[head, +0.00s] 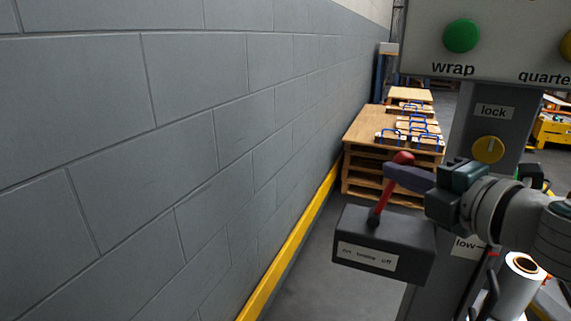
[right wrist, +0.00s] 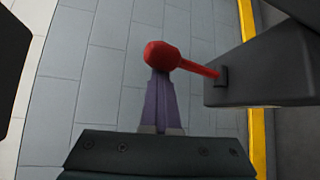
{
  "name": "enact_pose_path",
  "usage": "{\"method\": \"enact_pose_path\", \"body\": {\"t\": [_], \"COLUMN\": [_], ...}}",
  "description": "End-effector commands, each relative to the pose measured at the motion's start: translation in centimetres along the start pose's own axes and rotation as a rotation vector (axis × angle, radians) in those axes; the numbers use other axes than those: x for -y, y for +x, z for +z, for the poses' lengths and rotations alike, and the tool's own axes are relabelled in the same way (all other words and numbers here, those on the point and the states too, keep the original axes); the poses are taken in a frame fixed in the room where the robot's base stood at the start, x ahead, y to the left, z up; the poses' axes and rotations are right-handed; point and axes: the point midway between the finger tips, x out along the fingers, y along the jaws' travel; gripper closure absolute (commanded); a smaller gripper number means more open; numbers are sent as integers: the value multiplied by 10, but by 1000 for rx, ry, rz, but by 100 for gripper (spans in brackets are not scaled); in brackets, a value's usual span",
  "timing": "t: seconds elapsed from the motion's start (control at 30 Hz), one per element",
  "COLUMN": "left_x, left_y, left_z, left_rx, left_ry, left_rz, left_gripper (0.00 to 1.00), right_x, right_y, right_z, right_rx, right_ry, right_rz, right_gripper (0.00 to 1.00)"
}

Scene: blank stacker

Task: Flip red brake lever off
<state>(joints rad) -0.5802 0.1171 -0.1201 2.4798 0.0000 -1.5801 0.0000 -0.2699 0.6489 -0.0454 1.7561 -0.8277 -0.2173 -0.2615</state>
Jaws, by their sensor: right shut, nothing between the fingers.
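The red brake lever (head: 382,190) stands up from a dark box (head: 391,233) and leans to the right, its knob at the top. A label (head: 367,256) on the box's front reads "on", "brake", "off", left to right. My right gripper (head: 390,172) comes in from the right with its purple fingers together, its tips at the lever just below the knob. In the right wrist view the red knob (right wrist: 162,55) covers the fingertips (right wrist: 161,72); whether they touch is unclear. The left gripper is not in view.
A grey column (head: 487,130) with a yellow lock knob (head: 488,150) stands behind my right arm. A panel (head: 430,45) with a green wrap button (head: 461,36) hangs above. A block wall (head: 180,150) fills the left. Wooden pallets (head: 365,128) stand behind.

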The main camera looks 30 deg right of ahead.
Motion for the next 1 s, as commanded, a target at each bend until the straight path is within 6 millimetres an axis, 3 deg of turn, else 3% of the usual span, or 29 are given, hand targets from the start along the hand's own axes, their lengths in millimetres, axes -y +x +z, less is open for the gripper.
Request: {"method": "enact_pose_path", "body": {"t": [1.0], "left_x": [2], "left_y": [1], "left_z": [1], "left_rx": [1], "left_ry": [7], "left_rz": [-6], "left_gripper": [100], "right_x": [10], "right_y": [-6], "right_z": [6], "right_rx": [4], "right_ry": [0], "right_rz": [-4], "right_gripper": [100]}}
